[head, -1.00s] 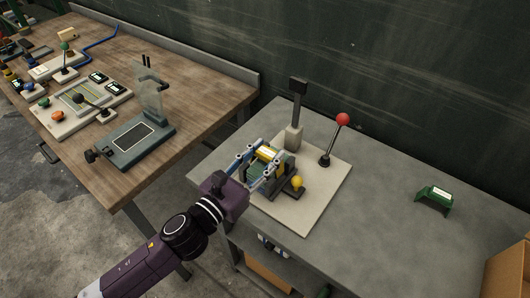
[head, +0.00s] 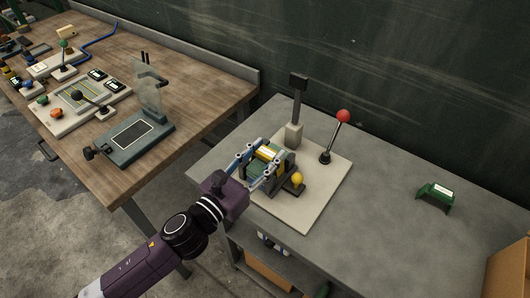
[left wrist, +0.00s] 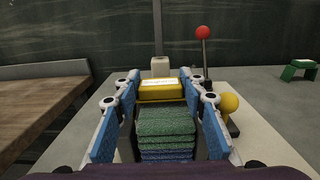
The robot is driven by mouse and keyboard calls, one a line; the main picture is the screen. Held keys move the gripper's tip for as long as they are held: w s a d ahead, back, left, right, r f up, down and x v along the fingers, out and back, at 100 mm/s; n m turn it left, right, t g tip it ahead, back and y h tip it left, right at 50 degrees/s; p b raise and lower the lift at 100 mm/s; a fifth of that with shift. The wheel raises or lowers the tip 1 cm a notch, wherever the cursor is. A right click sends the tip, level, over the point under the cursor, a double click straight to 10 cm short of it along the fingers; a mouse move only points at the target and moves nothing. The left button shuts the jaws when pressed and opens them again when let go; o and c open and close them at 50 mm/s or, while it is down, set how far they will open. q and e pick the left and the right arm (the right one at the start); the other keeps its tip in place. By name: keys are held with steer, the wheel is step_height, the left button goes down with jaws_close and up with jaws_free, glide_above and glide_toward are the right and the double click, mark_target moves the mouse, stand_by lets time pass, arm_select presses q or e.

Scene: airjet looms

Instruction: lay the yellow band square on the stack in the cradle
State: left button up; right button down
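The yellow band (head: 267,152), a yellow piece with a white label on top, sits at the far end of the stack in the left wrist view (left wrist: 160,89). The stack (left wrist: 166,128) is of green and blue layers, in a dark cradle (head: 284,187) on a pale base plate. My left gripper (head: 270,151) reaches over the cradle with its blue fingers on both sides of the stack. Its fingertips close on the band's two ends. Whether the band's underside touches the stack is hard to tell. My right gripper is not in view.
A yellow ball knob (head: 297,179) stands beside the cradle. A red-knobbed lever (head: 343,116) and a dark post (head: 298,97) stand behind it. A green stand (head: 436,195) is at the right. The grey tabletop between is clear. A wooden bench with fixtures is at left.

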arm_select(q)
steer(key=o, duration=0.4)
steer(key=v, duration=1.1)
steer(key=shift+s+a, duration=0.2)
steer(key=shift+s, duration=0.15)
steer(key=shift+a, duration=0.1)
